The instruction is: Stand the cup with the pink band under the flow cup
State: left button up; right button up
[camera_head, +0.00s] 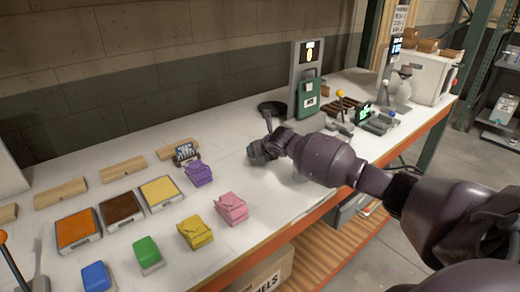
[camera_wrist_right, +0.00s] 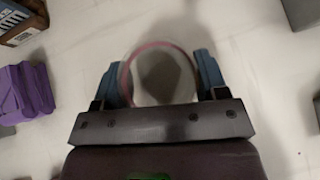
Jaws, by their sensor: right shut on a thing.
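The cup with the pink band (camera_wrist_right: 162,75) is between the two blue fingers of my right gripper (camera_wrist_right: 163,82), seen from above in the right wrist view. The fingers press on its two sides. In the head view my right gripper (camera_head: 262,150) is low over the middle of the white bench, and I cannot make out the cup there. My left gripper is not in view.
A black round dish (camera_head: 272,107) and a green container (camera_head: 311,98) stand behind my gripper. A tool rack (camera_head: 345,106) stands right of the green container.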

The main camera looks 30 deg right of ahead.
jog(key=o, duration=1)
jog(key=shift+c, duration=0.2)
